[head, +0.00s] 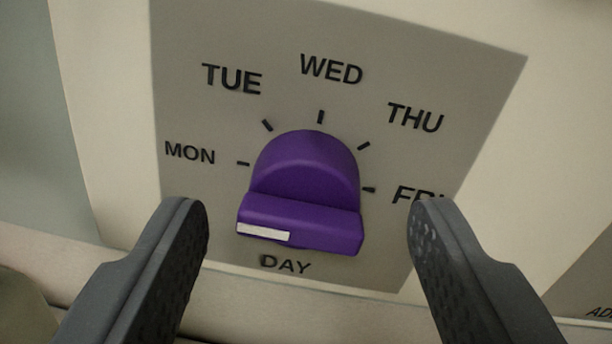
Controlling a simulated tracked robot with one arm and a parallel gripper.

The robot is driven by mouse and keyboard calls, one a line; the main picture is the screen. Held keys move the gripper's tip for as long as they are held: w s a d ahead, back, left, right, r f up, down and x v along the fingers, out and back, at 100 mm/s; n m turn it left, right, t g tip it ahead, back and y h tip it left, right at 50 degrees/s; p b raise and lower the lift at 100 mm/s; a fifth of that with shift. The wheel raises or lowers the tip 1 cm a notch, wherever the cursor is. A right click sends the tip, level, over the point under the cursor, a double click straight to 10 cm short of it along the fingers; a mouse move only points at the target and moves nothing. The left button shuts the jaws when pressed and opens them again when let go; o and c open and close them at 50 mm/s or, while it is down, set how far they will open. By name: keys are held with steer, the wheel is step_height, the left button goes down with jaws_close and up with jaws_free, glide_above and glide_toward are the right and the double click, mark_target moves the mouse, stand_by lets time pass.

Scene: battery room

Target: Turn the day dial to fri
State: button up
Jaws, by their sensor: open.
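The day dial (305,165) is a purple round knob with a raised grip bar across it, on a grey panel (190,40). The bar lies nearly level, and the white mark (263,233) is at its left end, so it points to MON (190,153). TUE, WED and THU run over the top in an arc. FRI (412,195) is at the right, its last letters partly hidden by my right finger. My gripper (308,208) is open, one finger on each side of the dial, with a clear gap on both sides and nothing between that it grips.
The word DAY (285,265) is printed below the dial. The grey panel sits on a cream-coloured housing (100,120). A ledge (225,290) runs along under it. Part of another label (598,313) shows at the lower right edge.

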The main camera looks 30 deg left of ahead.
steer(key=shift+x, duration=0.8)
steer(key=shift+s+a, duration=0.1)
steer(key=shift+a, duration=0.05)
steer(key=c, duration=1)
steer(key=shift+o, duration=0.2)
